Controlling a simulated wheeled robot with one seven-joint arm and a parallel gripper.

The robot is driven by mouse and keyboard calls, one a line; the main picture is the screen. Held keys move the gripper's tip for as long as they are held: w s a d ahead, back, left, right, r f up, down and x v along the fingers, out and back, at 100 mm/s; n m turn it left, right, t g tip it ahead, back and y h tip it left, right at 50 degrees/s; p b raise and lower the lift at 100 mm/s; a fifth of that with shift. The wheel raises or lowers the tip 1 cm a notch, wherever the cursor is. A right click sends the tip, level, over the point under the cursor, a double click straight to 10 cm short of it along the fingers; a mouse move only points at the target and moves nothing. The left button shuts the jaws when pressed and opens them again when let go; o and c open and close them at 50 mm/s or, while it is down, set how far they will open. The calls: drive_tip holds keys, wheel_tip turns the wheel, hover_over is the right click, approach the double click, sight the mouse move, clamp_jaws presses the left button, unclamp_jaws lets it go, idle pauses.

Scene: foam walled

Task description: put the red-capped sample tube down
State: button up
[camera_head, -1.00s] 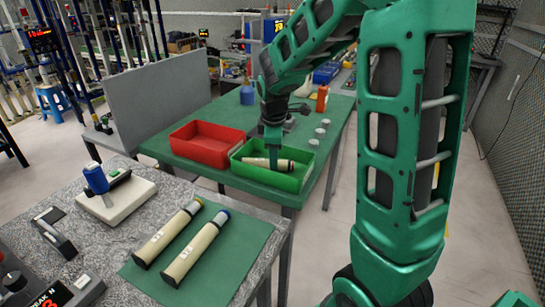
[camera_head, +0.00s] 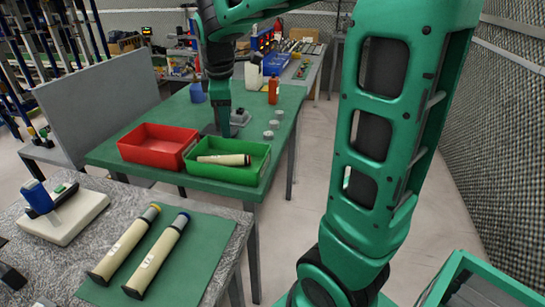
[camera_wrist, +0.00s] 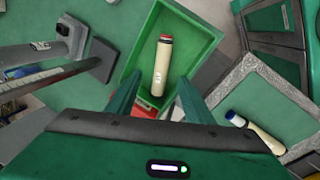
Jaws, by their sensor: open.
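The red-capped sample tube (camera_head: 222,159) lies on its side in the green tray (camera_head: 246,178), apart from my gripper. In the wrist view the tube (camera_wrist: 161,65) shows its red cap at the top, with the green tray (camera_wrist: 207,50) around it. My gripper (camera_wrist: 158,97) is open, its two fingers spread with nothing between them. In the head view my gripper (camera_head: 221,128) is above and behind the green tray, clear of the tube; its fingertips are hard to make out there.
A red tray (camera_head: 158,152) stands left of the green one on the green table (camera_head: 215,208). Two more tubes, yellow-capped (camera_head: 125,245) and blue-capped (camera_head: 158,258), lie on the near green mat (camera_head: 195,275). Grey discs (camera_head: 268,135) and an orange bottle (camera_head: 273,90) stand behind the tray.

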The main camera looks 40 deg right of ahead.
drive_tip(key=s+d+f+m+g+y, duration=0.1)
drive_tip(key=s+f+m, duration=0.3)
drive_tip(key=s+m, duration=0.4)
drive_tip(key=s+d+f+m+g, duration=0.1)
drive_tip(key=s+d+f+m, duration=0.2)
drive_tip(key=s+m, duration=0.6)
drive_tip(key=s, duration=1.2)
drive_tip(key=shift+d+f+y, duration=0.15)
drive_tip(key=shift+f+y, duration=0.2)
drive_tip(key=shift+y, duration=0.05)
drive_tip(key=shift+g, duration=0.3)
